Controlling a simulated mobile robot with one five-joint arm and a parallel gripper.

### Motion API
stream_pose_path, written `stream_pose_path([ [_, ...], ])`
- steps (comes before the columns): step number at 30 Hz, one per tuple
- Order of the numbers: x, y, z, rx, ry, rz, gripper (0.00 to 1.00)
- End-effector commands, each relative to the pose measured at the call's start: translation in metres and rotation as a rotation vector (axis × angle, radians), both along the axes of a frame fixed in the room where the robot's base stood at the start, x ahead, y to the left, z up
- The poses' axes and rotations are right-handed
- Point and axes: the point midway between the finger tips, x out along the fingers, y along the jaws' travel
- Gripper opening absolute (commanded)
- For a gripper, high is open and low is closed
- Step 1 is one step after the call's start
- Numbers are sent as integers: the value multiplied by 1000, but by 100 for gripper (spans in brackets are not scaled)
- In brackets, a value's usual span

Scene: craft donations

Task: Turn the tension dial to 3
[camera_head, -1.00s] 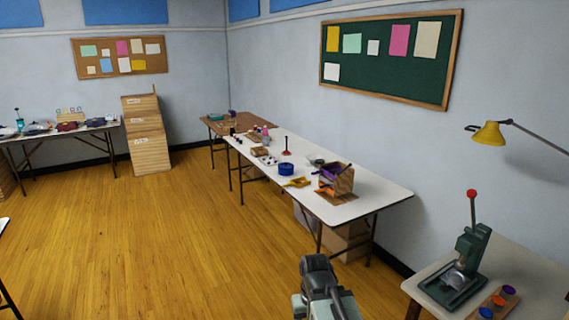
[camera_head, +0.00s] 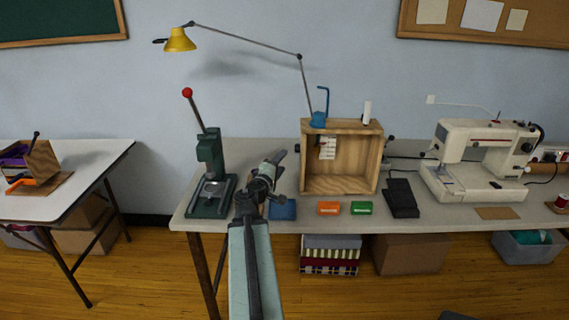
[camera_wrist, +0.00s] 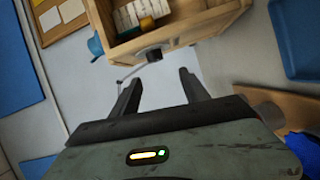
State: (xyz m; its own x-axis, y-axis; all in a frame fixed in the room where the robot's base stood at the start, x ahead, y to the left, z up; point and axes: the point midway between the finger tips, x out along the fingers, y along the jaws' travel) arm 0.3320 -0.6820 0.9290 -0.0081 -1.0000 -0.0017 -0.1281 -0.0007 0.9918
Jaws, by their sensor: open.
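A cream sewing machine (camera_head: 478,150) stands on the right part of the worktable in the head view. A small dark round part (camera_head: 527,147) shows on its right end; I cannot tell whether this is the tension dial, and no numbers can be read. My gripper (camera_head: 276,165) is above the left part of the same table, well left of the machine, between the green press and the wooden box. In the wrist view my gripper (camera_wrist: 160,77) has its two dark fingers apart with nothing between them. The sewing machine does not show clearly there.
An open wooden box (camera_head: 341,190) stands right of my gripper, with a blue clamp (camera_head: 319,120) on top. A green press (camera_head: 211,175) stands to its left. Orange (camera_head: 328,208) and green (camera_head: 361,208) blocks and a black pedal (camera_head: 401,198) lie along the front.

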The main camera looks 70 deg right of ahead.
Motion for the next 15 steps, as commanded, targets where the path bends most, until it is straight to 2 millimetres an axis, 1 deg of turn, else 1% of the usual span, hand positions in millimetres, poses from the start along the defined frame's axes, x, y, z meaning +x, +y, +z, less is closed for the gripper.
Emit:
stream_pose_path([
  [1, -12, -7, -3, -18, 25, -3, 53],
  [3, -18, -11, 1, -31, 48, -2, 53],
  [7, -20, -13, 3, -35, 54, -2, 53],
  [10, -22, -20, 4, -34, 53, -5, 53],
  [13, -23, -34, 4, -34, 53, -9, 53],
  [15, -24, -46, 4, -33, 53, -11, 53],
])
